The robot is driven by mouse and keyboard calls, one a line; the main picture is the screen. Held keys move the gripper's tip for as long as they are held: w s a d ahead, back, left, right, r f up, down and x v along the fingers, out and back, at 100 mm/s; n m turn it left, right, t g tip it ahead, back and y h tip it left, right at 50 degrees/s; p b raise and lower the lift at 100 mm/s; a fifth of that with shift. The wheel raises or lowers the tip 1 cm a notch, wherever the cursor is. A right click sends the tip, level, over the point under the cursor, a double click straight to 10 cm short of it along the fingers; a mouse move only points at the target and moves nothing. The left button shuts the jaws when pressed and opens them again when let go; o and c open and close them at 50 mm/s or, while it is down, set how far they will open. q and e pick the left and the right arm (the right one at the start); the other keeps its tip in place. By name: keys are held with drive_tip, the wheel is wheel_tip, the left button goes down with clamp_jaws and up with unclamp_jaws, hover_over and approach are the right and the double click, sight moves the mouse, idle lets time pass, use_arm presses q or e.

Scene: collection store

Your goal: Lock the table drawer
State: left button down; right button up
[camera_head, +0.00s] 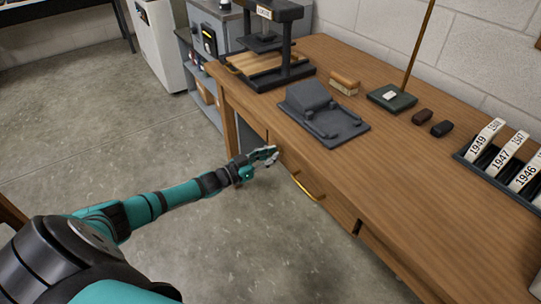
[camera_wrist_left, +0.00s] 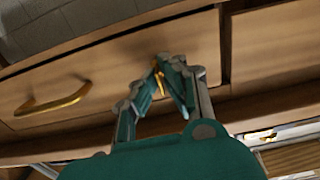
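The wooden table (camera_head: 400,190) has a drawer (camera_head: 334,207) in its front with a curved brass handle (camera_head: 308,188). The drawer looks pushed in. In the left wrist view the drawer front (camera_wrist_left: 110,75) fills the middle, with the handle (camera_wrist_left: 54,101) at left. My left gripper (camera_head: 270,154) is at the drawer front, near its left end in the head view. In the wrist view its fingertips (camera_wrist_left: 164,66) come together around a small gold key (camera_wrist_left: 158,77) at the drawer front. The lock itself is hidden behind the fingers. My right gripper is out of view.
On the tabletop are a black press (camera_head: 270,45), a dark grey device (camera_head: 325,115), a brush (camera_head: 344,84), a dark stand with a pole (camera_head: 391,99) and a rack of year-labelled stamps (camera_head: 500,160). The floor (camera_head: 100,130) before the table is clear.

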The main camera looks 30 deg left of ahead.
use_arm(q)
drive_tip(key=c, duration=1.5)
unclamp_jaws()
drive_tip(key=shift+s, duration=0.1)
drive_tip(key=v, duration=1.1)
drive_tip(key=shift+s+a, duration=0.2)
drive_tip(key=shift+s, duration=0.15)
drive_tip(key=shift+f, duration=0.1)
